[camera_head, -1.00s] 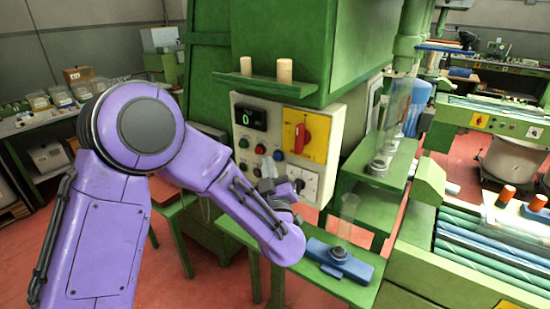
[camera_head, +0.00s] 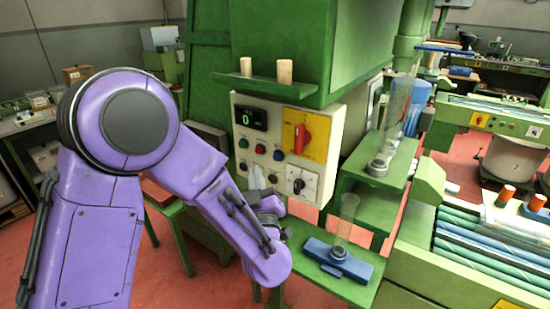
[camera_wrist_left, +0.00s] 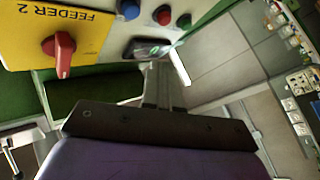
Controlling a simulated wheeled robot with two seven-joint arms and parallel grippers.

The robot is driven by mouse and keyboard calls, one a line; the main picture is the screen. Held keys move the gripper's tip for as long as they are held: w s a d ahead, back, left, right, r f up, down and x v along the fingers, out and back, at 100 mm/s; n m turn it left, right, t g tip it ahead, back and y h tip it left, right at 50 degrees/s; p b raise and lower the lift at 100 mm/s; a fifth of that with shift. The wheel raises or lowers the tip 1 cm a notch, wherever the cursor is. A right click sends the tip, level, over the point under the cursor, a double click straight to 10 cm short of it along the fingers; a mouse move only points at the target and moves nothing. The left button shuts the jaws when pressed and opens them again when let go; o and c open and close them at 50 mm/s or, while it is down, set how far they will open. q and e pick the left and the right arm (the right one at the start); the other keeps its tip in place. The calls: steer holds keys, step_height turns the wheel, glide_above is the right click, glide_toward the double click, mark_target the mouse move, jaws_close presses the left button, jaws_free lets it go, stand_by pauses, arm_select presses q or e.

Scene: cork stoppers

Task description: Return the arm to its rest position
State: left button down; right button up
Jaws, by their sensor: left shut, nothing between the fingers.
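My left arm comes in from the left in the head view. Its gripper (camera_head: 256,179) is in front of the lower left of the control panel (camera_head: 322,108), apart from it as far as I can tell, and partly hidden behind my wrist. In the left wrist view the gripper (camera_wrist_left: 163,82) has its fingers together with nothing between them. The panel shows upside down there, with a red rotary switch (camera_wrist_left: 63,50) on a yellow plate marked FEEDER 2, and several round buttons. My right gripper is not in view.
Two corks (camera_head: 284,71) stand on a green shelf (camera_head: 262,86) above the panel. A blue fixture (camera_head: 355,267) with a clear tube sits on a green bench (camera_head: 350,290) to the right of my wrist. A green machine with rollers (camera_head: 490,250) is at the right.

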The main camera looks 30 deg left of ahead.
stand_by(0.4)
arm_select(q)
steer(key=s+d+f+m+g+h+b, duration=0.25)
steer(key=f+h, duration=0.25)
steer(key=f, duration=0.9)
steer(key=s+d+f+m+g+h+b, duration=0.1)
steer(key=s+f+m+g+h, duration=0.3)
steer(key=f, duration=1)
steer(key=s+a+f+g+b, duration=0.1)
steer(key=s+f+g+b, duration=0.1)
steer(key=s+f, duration=0.8)
steer(key=s+a+f+g+h+b, duration=0.1)
steer(key=s+f+g, duration=0.4)
steer(key=s+f, duration=0.6)
steer(key=shift+s+a+f+b, duration=0.2)
steer(key=shift+s+a+b, duration=0.1)
steer(key=shift+a+b, duration=0.15)
